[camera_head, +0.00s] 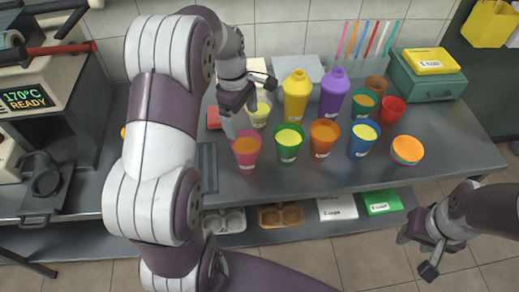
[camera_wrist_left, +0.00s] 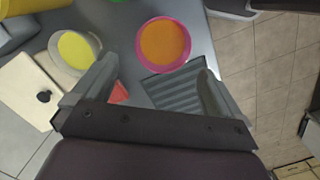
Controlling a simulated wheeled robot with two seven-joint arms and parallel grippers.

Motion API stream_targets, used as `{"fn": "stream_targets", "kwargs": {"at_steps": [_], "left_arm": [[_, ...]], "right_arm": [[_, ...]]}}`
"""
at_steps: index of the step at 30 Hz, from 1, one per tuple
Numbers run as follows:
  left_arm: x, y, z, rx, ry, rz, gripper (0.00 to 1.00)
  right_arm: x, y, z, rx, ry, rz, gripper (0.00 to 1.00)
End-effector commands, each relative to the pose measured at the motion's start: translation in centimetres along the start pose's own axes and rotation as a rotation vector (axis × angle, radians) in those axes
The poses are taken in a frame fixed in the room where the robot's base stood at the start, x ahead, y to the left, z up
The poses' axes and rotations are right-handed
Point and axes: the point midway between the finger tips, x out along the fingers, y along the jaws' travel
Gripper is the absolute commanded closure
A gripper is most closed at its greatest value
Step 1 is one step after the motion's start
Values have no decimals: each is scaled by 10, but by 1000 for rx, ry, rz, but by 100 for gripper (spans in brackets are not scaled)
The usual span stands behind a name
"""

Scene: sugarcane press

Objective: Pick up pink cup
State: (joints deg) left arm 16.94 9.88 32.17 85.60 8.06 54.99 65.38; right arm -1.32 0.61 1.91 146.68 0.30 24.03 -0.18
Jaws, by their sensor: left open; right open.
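The pink cup (camera_head: 246,150) stands upright at the front left of the row of cups on the steel table, with orange contents. In the left wrist view the pink cup (camera_wrist_left: 163,44) lies beyond the fingertips, roughly between their lines. My left gripper (camera_head: 232,112) is open and empty, just behind and above the pink cup in the head view. Its two fingers also show in the left wrist view (camera_wrist_left: 155,92). My right gripper (camera_head: 424,252) is open and empty, off the table's front edge at the lower right.
A pale cup (camera_head: 259,113) with yellow contents stands close behind the pink one. A green cup (camera_head: 288,143) stands to its right, with several more cups beyond. Yellow (camera_head: 296,96) and purple (camera_head: 333,93) bottles stand behind. A dark ribbed tray (camera_head: 208,168) lies left of the pink cup.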

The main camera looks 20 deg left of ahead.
Motion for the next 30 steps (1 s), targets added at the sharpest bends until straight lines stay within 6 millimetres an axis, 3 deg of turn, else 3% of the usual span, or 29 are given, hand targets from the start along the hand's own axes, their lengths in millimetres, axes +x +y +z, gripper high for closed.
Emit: {"fn": "stream_targets", "kwargs": {"at_steps": [4,20,28,29,30], "left_arm": [[31,-1,0,-16,-1,-3,0],[118,-4,1,-12,1,-2,0],[126,-3,1,-12,2,1,0],[126,-3,1,-12,2,1,3],[126,-3,1,-12,2,1,16]], "right_arm": [[10,0,1,0,0,0,57],[-4,0,0,0,0,0,57],[-4,0,0,0,0,0,57],[-4,0,0,0,0,0,57],[-4,0,0,0,0,0,57]]}}
